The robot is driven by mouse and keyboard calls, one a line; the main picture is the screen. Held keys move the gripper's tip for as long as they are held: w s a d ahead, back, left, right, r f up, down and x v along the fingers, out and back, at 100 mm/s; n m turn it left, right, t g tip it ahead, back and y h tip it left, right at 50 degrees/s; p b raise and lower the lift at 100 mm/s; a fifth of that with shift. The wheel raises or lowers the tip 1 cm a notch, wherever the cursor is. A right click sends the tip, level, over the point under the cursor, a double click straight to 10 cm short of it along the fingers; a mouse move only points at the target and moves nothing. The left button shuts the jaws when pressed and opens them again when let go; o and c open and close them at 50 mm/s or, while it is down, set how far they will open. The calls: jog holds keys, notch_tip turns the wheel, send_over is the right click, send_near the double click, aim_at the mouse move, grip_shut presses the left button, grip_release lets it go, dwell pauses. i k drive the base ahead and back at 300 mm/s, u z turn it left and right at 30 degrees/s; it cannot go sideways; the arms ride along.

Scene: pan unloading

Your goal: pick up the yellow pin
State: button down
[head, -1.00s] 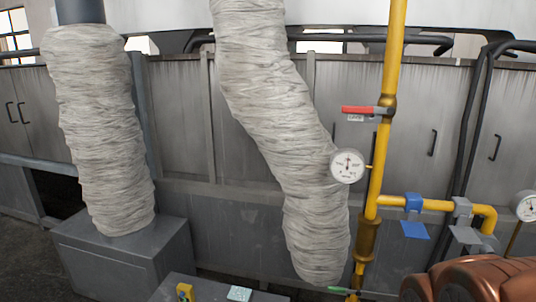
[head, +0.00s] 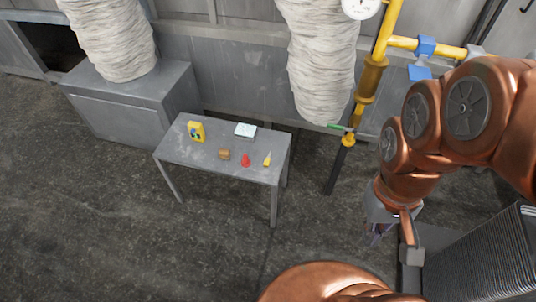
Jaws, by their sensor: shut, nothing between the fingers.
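The yellow pin (head: 267,159) is a small slim yellow piece on the grey table (head: 225,165), near the table's right edge. It appears to stand upright, with a paler tip. My gripper (head: 376,238) is at the right of the head view, to the right of the table and well apart from the pin. It is shut and empty, pointing down. Its fingertips are small and partly dark in this view.
On the table are a red piece (head: 245,160), a brown block (head: 224,154), a yellow box (head: 196,131) and a pale blue-white box (head: 245,130). A grey cabinet (head: 130,95) stands behind left. A yellow pipe (head: 371,75) rises behind right. Floor in front is clear.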

aim_at(267, 160)
jog(key=z, duration=1.35)
jog(key=k, duration=1.3)
jog(key=u, duration=0.55)
jog(key=i, duration=0.6)
jog(key=u, duration=0.7)
jog(key=i, duration=1.05)
jog(key=z, duration=0.4)
